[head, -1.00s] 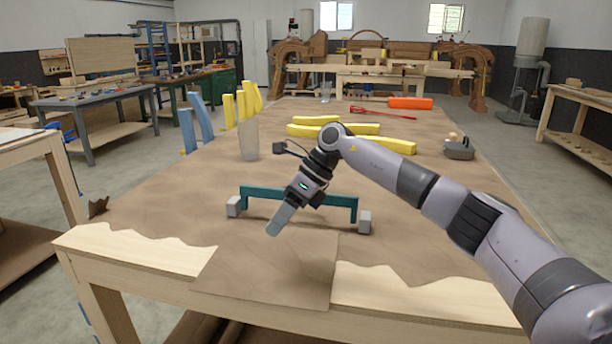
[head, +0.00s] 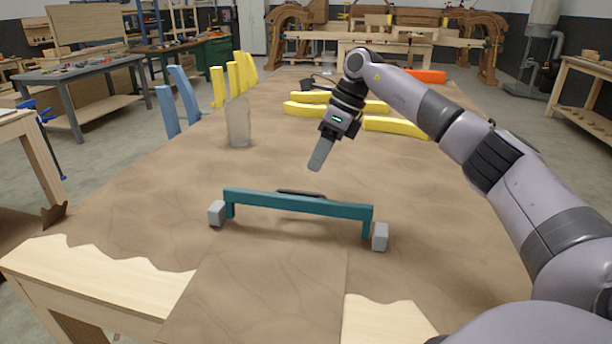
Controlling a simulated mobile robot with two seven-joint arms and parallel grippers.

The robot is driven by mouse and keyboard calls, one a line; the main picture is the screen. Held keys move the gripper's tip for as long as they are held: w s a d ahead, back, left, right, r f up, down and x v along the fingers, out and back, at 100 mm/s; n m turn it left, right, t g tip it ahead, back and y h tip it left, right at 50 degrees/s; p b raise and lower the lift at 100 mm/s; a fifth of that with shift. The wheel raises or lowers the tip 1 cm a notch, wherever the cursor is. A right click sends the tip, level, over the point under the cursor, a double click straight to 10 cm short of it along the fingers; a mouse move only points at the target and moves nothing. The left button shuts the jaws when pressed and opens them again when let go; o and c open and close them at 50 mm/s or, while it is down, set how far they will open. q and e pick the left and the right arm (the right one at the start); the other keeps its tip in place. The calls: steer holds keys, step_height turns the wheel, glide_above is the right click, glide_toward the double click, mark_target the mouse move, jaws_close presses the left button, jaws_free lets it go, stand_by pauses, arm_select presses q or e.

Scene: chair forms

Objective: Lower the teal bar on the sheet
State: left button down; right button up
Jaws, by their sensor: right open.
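The teal bar (head: 300,203) is a long beam with a short leg down at each end. It stands crosswise on the brown sheet (head: 278,275), near the table's front. A small grey block sits at its left end (head: 217,213) and another at its right end (head: 380,237). My right gripper (head: 317,163) is open and empty, pointing down beyond the bar and clear of it; only one finger face shows plainly. A dark elongated patch behind the bar is partly hidden; I cannot tell if it is an object or a shadow. My left gripper is out of view.
A translucent cup (head: 238,122) stands at the back left. Yellow curved pieces (head: 396,127) lie behind my gripper, with an orange piece (head: 431,76) farther back. Blue slats (head: 183,93) stand along the left edge. The sheet between cup and bar is clear.

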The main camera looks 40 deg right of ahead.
mark_target(298, 199)
steer(key=shift+x, duration=3.45)
jaws_close()
